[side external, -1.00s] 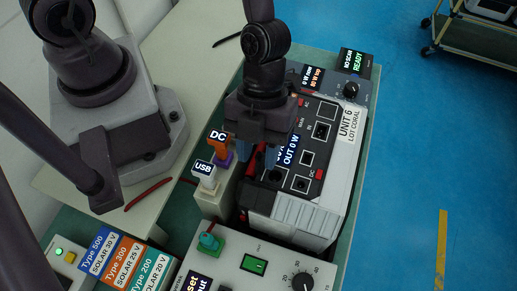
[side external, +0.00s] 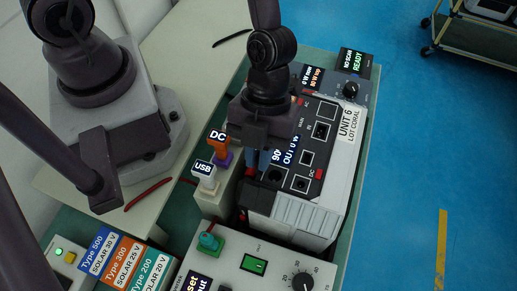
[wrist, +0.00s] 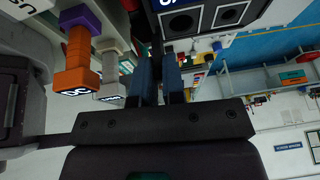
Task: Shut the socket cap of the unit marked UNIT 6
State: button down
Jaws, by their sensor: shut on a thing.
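UNIT 6 (side external: 318,212) is a grey-white box with a black top panel, a lit output screen (side external: 285,156) and a white UNIT 6 label (side external: 347,126). Two round sockets show on its panel near the front, and they also show in the wrist view (wrist: 181,23). My gripper (side external: 257,162) points down at the panel's left edge, beside the screen. Its blue fingers (wrist: 160,68) stand close together with a narrow dark strip between them. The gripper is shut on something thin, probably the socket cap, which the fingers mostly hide.
An orange DC plug (side external: 219,147) and a white USB plug (side external: 205,176) stand close left of my gripper. A control box (side external: 255,265) with a green switch and dial is in front. A dial module (side external: 350,90) sits behind the unit.

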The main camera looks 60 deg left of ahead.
jog(key=shift+w+d+n+g+y, duration=0.15)
jog(key=shift+w+d+g+y, duration=0.2)
jog(key=shift+g+y, duration=0.25)
jog(key=shift+w+d+n+g+y, duration=0.2)
jog(key=shift+d+g+y, duration=0.15)
jog(key=shift+g+y, duration=0.2)
jog(key=shift+w+d+f+n+g+y, duration=0.25)
jog(key=shift+w+d+g+y, duration=0.1)
jog(key=shift+g+y, duration=0.5)
jog(key=shift+w+d+f+n+g+y, duration=0.2)
jog(key=shift+w+d+g+y, duration=0.1)
jog(key=shift+g+y, duration=0.45)
jog(key=c, duration=1.2)
grip_release()
jog(key=v, duration=1.3)
jog(key=shift+w+a+f, duration=0.1)
jog(key=shift+f, duration=0.05)
